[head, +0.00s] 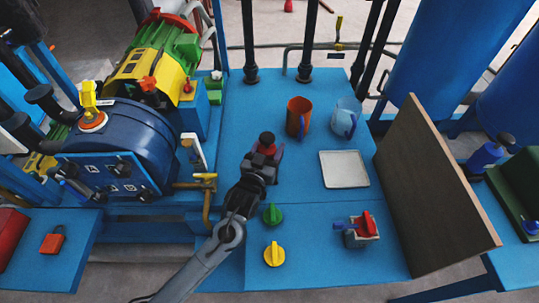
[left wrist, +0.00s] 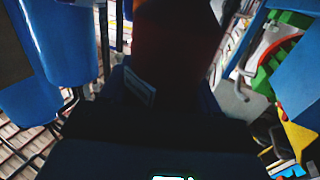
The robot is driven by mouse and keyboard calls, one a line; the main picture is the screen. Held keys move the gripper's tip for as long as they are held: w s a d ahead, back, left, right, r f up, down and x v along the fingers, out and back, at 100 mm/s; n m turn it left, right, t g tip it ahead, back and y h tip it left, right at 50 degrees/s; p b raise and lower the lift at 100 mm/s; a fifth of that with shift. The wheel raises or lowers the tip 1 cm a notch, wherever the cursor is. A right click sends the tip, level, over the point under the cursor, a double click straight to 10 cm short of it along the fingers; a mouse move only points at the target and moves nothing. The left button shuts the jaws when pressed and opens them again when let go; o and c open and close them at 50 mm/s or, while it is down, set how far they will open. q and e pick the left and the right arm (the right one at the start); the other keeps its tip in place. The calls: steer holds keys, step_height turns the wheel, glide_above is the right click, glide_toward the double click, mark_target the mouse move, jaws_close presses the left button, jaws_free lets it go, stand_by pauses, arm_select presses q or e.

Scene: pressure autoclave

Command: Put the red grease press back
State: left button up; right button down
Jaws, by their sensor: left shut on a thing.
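The red grease press (head: 277,152) is at the middle of the blue bench, a small red body with a dark round top. My left gripper (head: 264,163) is shut on it and hides much of its lower part. I cannot tell whether the press touches the bench. In the left wrist view a dark reddish shape, probably the press (left wrist: 178,45), fills the upper middle. That view is too dark to show the fingers clearly. My right gripper is not in view.
An orange mug (head: 298,122), a clear jug (head: 346,112) and a pale tray (head: 344,169) stand right of the gripper. Green (head: 272,214), yellow (head: 273,254) and red (head: 365,224) handles sit nearer. A tall board (head: 432,190) edges the right; the blue autoclave (head: 125,140) is left.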

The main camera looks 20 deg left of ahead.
arm_select(q)
step_height(320, 180, down, 3)
steer(key=shift+r+b, duration=0.15)
steer(key=shift+b, duration=0.45)
steer(key=shift+s+r, duration=0.1)
steer(key=o, duration=1.6)
steer(key=shift+f, duration=0.25)
steer(key=shift+c, duration=0.2)
